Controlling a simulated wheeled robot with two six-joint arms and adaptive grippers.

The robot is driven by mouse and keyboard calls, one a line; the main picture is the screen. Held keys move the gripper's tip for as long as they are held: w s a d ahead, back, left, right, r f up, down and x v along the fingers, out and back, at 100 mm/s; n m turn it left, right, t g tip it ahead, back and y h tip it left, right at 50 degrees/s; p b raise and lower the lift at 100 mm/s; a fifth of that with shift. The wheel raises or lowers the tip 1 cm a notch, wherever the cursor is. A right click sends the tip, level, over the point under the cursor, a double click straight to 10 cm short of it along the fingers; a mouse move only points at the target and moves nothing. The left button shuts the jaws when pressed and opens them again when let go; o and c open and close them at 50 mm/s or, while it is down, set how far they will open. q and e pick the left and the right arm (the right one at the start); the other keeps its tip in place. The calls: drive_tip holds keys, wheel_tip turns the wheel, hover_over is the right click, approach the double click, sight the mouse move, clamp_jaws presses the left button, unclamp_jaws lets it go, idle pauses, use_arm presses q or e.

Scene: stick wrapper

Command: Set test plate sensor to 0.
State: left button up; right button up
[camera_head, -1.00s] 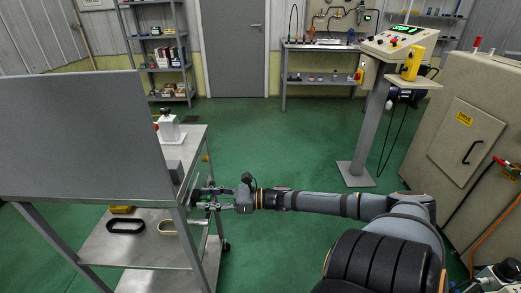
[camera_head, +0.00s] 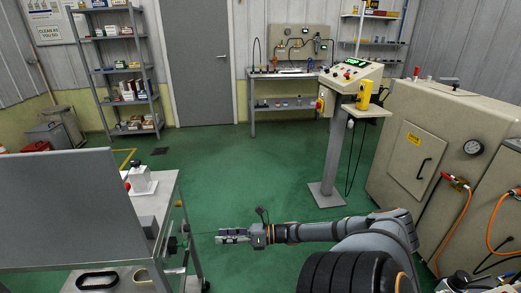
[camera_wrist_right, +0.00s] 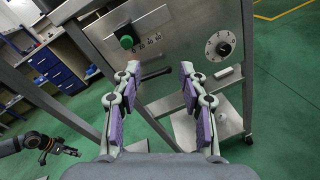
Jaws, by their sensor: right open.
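My right gripper (camera_head: 232,236) is beside the metal cart (camera_head: 172,195) in the head view, with a gap between them. In the wrist view the right gripper (camera_wrist_right: 158,92) is open and empty, its purple-padded fingers apart. Past the fingertips is the cart's steel side panel (camera_wrist_right: 180,55). My left gripper (camera_wrist_right: 62,151) shows small at the lower left.
A grey upright board (camera_head: 75,210) stands on the cart. A control pedestal (camera_head: 345,75) and a large beige machine cabinet (camera_head: 440,140) are at right. A workbench (camera_head: 290,75) and shelves (camera_head: 122,70) stand at the back. The green floor between is clear.

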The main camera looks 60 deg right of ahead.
drive_tip(key=s+d+f+m+h+p, duration=0.1)
drive_tip(key=s+d+f+m+h, duration=0.2)
drive_tip(key=m, duration=1.2)
drive_tip(key=s+d+f+m+g+h+p, duration=0.1)
drive_tip(key=d+f+m+h, duration=0.5)
drive_tip(key=m, duration=1)
drive_tip(key=shift+s+d+f+m+g+p, duration=0.3)
drive_tip(key=shift+s+d+f+p, duration=0.75)
drive_tip(key=shift+f, duration=1.15)
drive_tip(key=shift+d, duration=0.35)
